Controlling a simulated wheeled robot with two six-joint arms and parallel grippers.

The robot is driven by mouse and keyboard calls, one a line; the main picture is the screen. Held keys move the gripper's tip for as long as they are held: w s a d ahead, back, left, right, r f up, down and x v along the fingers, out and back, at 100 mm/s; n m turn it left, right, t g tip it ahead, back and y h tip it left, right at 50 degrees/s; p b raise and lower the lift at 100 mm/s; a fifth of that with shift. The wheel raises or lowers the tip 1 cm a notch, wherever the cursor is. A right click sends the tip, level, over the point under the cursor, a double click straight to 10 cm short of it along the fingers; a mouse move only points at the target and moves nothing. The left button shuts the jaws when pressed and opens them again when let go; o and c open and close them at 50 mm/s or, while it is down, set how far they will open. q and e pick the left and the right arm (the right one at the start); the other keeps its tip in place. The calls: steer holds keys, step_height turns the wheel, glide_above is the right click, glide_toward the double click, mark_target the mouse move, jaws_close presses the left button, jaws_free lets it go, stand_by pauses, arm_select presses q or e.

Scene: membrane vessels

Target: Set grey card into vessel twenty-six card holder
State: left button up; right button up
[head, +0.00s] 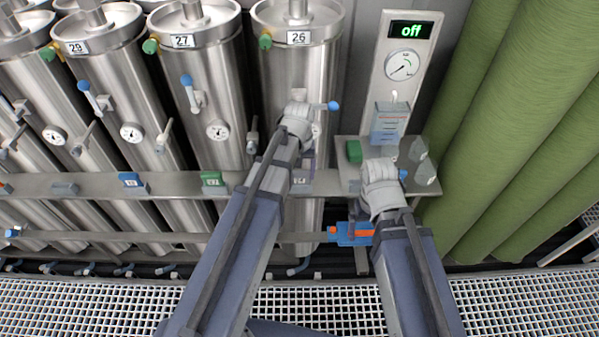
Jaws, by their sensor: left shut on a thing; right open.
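Vessel twenty-six (275,85) is a steel cylinder with a white 26 plate (299,37). My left gripper (306,162) is in front of its lower part, just above the ledge. It is shut on a small grey piece (301,179), which appears to be the grey card, at the ledge below vessel twenty-six. My forearm and wrist hide much of the card and the holder, so I cannot tell whether the card is seated or only touching. My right gripper (358,212) is open, near the right end of the ledge, mostly hidden by its wrist.
The ledge (165,186) carries a blue card (131,180) and a green card (212,179) at the neighbouring vessels. A blue-and-orange valve (350,234) sits below. Green rolls stand at right.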

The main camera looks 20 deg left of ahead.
arm_select(q)
steer(key=shift+f, duration=0.15)
steer(key=o, duration=1.2)
step_height(320, 180, up, 8)
steer(key=p, duration=0.7)
steer(key=shift+p, duration=0.35)
steer(key=shift+f, duration=0.1)
steer(key=shift+f, duration=0.2)
